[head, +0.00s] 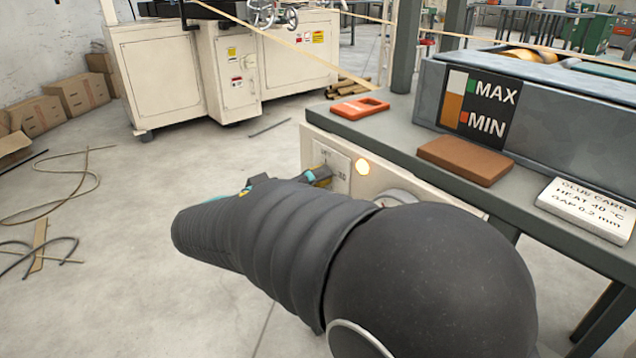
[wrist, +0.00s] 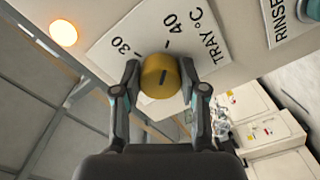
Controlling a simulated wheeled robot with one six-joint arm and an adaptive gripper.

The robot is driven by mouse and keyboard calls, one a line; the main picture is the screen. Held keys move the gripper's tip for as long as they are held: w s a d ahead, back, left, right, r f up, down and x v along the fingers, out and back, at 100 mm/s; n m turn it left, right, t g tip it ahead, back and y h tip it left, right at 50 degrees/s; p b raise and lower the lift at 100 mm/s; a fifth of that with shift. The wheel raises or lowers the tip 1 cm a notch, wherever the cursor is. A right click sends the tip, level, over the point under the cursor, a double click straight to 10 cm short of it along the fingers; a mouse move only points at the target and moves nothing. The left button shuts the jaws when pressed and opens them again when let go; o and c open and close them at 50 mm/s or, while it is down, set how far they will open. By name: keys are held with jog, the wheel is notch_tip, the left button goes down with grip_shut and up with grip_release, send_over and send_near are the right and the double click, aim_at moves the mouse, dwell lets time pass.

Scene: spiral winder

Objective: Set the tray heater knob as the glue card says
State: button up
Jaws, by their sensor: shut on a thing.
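The tray heater knob (wrist: 160,77) is yellow with a dark line across its face. It sits on a white dial plate (wrist: 205,50) marked 30, 40 and TRAY °C. The line slants up toward the 40 side; I cannot tell whether it lines up exactly with that tick. My gripper (wrist: 160,88) is shut on the knob, one finger on each side. In the head view, my gripper (head: 318,177) is at the dial plate (head: 333,160), and my arm hides much of it. The glue card (head: 588,208) lies on the bench and reads HEAT 40 °C, GAP 0.2 mm.
An orange lamp (head: 363,167) glows beside the dial. A RINSE label (wrist: 285,18) is on the same panel.

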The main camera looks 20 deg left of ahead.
jog(key=shift+f+m, duration=0.1)
jog(key=shift+m, duration=0.2)
jog(key=o, duration=1.1)
jog(key=shift+o, duration=0.2)
jog(key=v, duration=1.2)
